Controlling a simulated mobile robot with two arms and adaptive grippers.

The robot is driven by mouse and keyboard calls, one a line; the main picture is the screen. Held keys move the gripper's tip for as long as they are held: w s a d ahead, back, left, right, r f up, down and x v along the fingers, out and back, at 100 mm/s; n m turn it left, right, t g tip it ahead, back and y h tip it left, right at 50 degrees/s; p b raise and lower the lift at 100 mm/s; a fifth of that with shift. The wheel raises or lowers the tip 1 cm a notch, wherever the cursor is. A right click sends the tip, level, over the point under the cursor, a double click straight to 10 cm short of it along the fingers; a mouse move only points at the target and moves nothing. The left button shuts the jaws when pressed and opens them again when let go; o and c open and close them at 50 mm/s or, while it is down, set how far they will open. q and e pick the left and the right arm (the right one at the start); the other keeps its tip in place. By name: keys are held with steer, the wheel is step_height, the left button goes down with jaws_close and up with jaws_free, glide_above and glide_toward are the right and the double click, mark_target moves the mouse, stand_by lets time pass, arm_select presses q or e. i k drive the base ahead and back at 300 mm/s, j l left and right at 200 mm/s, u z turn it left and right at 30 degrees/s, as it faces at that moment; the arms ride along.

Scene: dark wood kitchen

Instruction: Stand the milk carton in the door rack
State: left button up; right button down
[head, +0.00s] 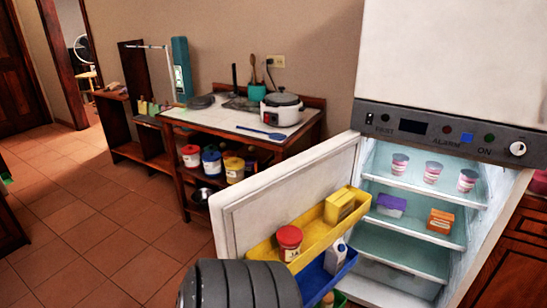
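The fridge door (285,190) stands open to the left. A white and blue carton (336,257), which looks like the milk carton, is in the blue door rack (314,282). It appears upright, with its lower part hidden by the rack wall. Above it, the yellow door rack (311,239) holds a red-lidded jar (289,241) and a yellow box (340,206). Neither of my grippers shows; only a dark grey ribbed link of mine is at the bottom, covering part of the door and racks.
Fridge shelves (405,227) hold several small cups, a purple tub (391,205) and an orange box (440,220). A wooden table (262,137) with a rice cooker (281,108) stands behind the door. The tiled floor (100,230) at left is clear.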

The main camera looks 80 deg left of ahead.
mark_target(313, 289)
steer(key=i+u, duration=0.1)
steer(key=u, duration=0.35)
steer(key=i+u, duration=0.1)
steer(key=u, duration=0.35)
steer(key=i+l+u, duration=0.1)
steer(key=u, duration=0.4)
steer(key=l+u, duration=0.15)
steer(key=u, duration=0.3)
steer(key=i, duration=0.05)
